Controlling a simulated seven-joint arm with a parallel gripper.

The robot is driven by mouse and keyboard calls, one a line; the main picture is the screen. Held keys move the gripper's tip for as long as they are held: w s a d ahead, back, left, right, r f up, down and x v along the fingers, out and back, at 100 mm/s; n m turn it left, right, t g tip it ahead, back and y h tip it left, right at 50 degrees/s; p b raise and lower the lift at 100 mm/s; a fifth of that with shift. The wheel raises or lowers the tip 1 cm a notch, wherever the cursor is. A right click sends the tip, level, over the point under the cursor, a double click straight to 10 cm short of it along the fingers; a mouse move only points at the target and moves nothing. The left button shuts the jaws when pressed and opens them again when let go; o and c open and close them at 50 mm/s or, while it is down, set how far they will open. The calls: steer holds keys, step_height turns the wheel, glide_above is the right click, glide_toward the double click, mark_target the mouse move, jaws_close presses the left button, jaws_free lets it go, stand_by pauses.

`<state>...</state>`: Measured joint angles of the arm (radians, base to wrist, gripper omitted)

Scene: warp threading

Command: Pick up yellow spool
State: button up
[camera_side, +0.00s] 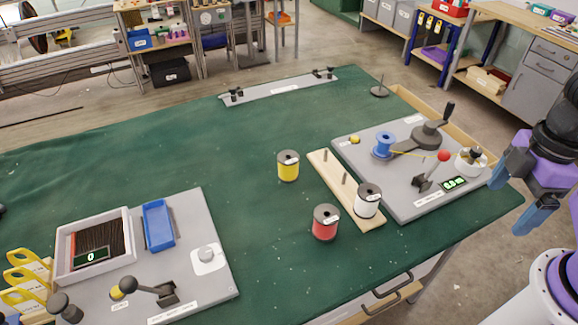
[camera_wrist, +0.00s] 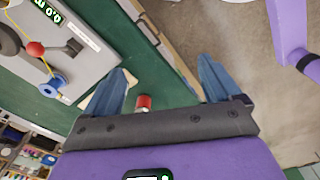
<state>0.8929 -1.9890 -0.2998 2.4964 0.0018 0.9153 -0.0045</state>
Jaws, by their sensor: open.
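The yellow spool (camera_side: 288,166) stands upright on the green table, left of a wooden peg board, in the side view. My gripper (camera_side: 519,190) is at the far right of the side view, off the table's right edge and well away from the yellow spool. In the wrist view, my gripper's two blue fingers (camera_wrist: 166,92) are spread wide with nothing held between them. A red spool (camera_wrist: 143,102) shows beyond the fingers, lower down. I do not make out the yellow spool in the wrist view.
A red spool (camera_side: 325,222) stands near the peg board (camera_side: 330,181), and a white spool (camera_side: 367,200) is on the board. A grey winding station (camera_side: 404,202) with a blue spool (camera_side: 384,146) lies between my gripper and the yellow spool. The table's middle (camera_side: 220,140) is clear.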

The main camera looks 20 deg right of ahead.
steer(key=w+a+r+n, duration=0.1)
steer(key=w+a+r, duration=0.1)
steer(key=w+a, duration=0.8)
steer(key=n, duration=0.5)
glide_above(288, 153)
steer(key=s+a, duration=0.1)
steer(key=s, duration=0.1)
step_height(288, 153, down, 9)
step_height(288, 153, down, 11)
steer(key=shift+w+f, duration=0.1)
steer(key=shift+w, duration=0.05)
steer(key=shift+w+d+f, duration=0.1)
steer(key=shift+f, duration=1.25)
steer(key=shift+w+d+f, duration=0.1)
steer(key=shift+f, duration=1.25)
steer(key=c, duration=1.2)
